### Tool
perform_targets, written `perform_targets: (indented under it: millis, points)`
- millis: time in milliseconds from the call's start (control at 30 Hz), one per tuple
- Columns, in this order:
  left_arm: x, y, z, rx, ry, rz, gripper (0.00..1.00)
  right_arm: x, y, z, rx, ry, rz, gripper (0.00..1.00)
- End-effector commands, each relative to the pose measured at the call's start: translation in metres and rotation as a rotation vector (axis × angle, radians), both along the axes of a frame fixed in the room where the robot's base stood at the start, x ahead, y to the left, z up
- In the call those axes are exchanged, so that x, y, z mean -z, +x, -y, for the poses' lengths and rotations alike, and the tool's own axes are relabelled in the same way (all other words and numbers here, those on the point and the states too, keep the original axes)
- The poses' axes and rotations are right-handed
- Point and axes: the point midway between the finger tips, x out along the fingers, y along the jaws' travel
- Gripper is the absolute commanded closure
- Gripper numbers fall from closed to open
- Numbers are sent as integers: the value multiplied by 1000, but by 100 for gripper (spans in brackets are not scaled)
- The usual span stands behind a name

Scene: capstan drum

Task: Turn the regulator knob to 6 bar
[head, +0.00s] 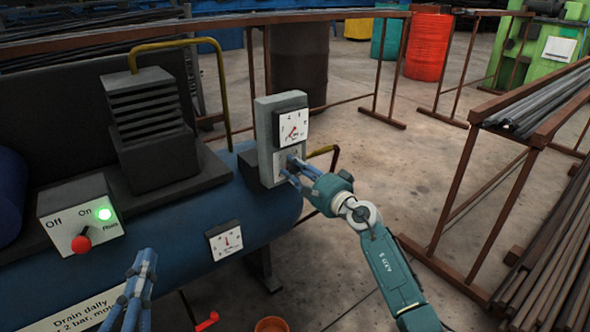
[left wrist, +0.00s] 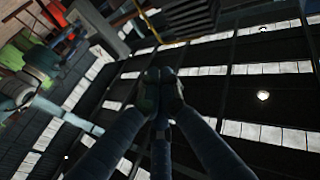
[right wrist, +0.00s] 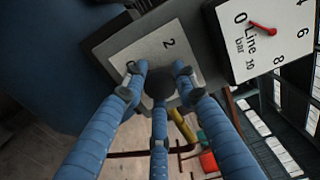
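The regulator is a grey box (head: 267,145) with a white line gauge (head: 293,128) above a white knob plate. In the right wrist view the line gauge (right wrist: 268,40) has a red needle pointing near 0. The dark round regulator knob (right wrist: 160,84) sits on the numbered plate (right wrist: 167,48), where a 2 shows. My right gripper (right wrist: 160,78) has its fingers spread around the knob, with narrow gaps seemingly at both sides; it also shows in the head view (head: 291,168). My left gripper (head: 147,256) is shut and empty in front of the tank; its fingers meet in the left wrist view (left wrist: 161,82).
The blue tank (head: 185,235) carries a second gauge (head: 224,241) and a switch box (head: 80,213) with a green lamp lit. A yellow pipe (head: 218,75) rises behind. A rack of metal bars (head: 540,100) stands at the right. An orange bucket (head: 271,325) is below.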

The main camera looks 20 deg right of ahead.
Motion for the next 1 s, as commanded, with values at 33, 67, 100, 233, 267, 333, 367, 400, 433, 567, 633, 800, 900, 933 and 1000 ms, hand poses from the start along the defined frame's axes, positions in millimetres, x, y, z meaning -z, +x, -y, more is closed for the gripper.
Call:
perform_targets:
  millis: [33,67,100,233,267,333,367,400,433,567,633,800,900,933,1000]
  points:
    - [0,0,0,0,0,-1,100,0,0,0,0,0,-1,97]
    - [0,0,0,0,0,-1,100,0,0,0,0,0,-1,98]
    - [0,0,0,0,0,-1,100,1,0,0,0,0,-1,98]
    - [1,0,0,-1,1,-4,100,1,0,0,0,7,-4,98]
    - [1,0,0,-1,1,-7,100,1,0,0,0,11,-5,98]
    - [2,1,0,-1,3,-15,100,1,0,0,0,24,-11,98]
    - [3,1,0,-1,4,-18,100,1,0,0,0,32,-14,98]
    - [5,2,0,-1,8,-27,100,1,0,0,-1,46,-20,98]
    - [8,2,0,-2,11,-40,100,1,0,0,-1,58,-24,98]
    - [25,4,-2,-6,29,-114,100,1,-1,1,0,128,-51,98]
    - [34,4,-3,-9,41,-154,100,1,-1,0,0,179,-69,98]
    - [62,4,-7,-16,71,-271,100,1,-1,1,0,323,-122,98]
    - [78,1,-10,-21,89,-343,100,1,-1,0,0,414,-156,98]
    - [83,0,-11,-22,95,-363,100,1,-1,1,1,439,-165,98]
    - [94,-2,-13,-25,106,-412,100,1,-1,0,1,502,-189,98]
